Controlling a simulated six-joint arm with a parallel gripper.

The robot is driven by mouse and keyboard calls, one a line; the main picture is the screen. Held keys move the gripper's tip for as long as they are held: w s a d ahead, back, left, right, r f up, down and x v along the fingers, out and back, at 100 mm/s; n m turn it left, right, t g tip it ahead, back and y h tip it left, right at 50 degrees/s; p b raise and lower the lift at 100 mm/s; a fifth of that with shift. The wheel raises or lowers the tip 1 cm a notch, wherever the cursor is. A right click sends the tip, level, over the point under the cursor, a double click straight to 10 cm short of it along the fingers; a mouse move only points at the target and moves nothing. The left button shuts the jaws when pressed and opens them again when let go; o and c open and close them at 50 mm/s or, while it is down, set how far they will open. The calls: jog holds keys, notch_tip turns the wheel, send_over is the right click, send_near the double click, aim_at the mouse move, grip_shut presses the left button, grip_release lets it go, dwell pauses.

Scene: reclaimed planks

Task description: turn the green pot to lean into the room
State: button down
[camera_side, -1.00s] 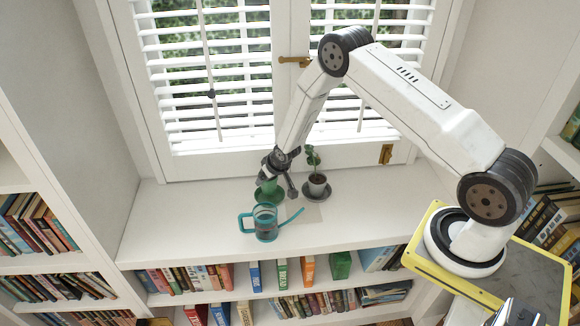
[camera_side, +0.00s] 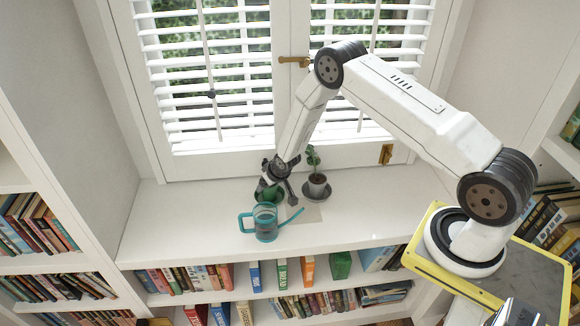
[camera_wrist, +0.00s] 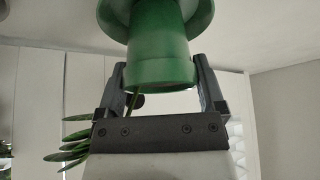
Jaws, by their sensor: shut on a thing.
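The green pot (camera_side: 271,194) stands in its green saucer on the white sill, behind a teal watering can (camera_side: 266,222). It also fills the top middle of the wrist view (camera_wrist: 158,50), with part of its saucer (camera_wrist: 112,14) above it. My gripper (camera_side: 276,184) is at the pot and hides much of it in the side view. In the wrist view, my gripper (camera_wrist: 160,68) has one dark finger on each side of the pot, shut on it. Green leaves (camera_wrist: 76,150) hang at the lower left there. I cannot tell from the side view which way the plant leans.
A dark pot (camera_side: 317,184) with a small plant stands on a saucer close to the right of my gripper. Window blinds rise behind the sill. The sill's left end (camera_side: 170,215) and right part (camera_side: 380,205) are clear. Bookshelves lie below its front edge.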

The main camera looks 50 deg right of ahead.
dwell(0.3)
grip_release()
jog(key=shift+f, duration=0.1)
jog(key=shift+s, duration=0.15)
jog(key=v, duration=0.7)
jog(key=shift+r, duration=0.45)
jog(key=s+a+r+n+g, duration=0.15)
jog(key=s+a+r, duration=0.35)
jog(key=s+r, duration=0.5)
jog(key=s+a+r+g+y, duration=0.1)
jog(key=s+a+r+g, duration=0.1)
jog(key=s+r, duration=0.7)
jog(key=s+a, duration=0.1)
jog(key=s, duration=0.1)
jog(key=shift+s+a, duration=0.35)
jog(key=shift+s, duration=0.05)
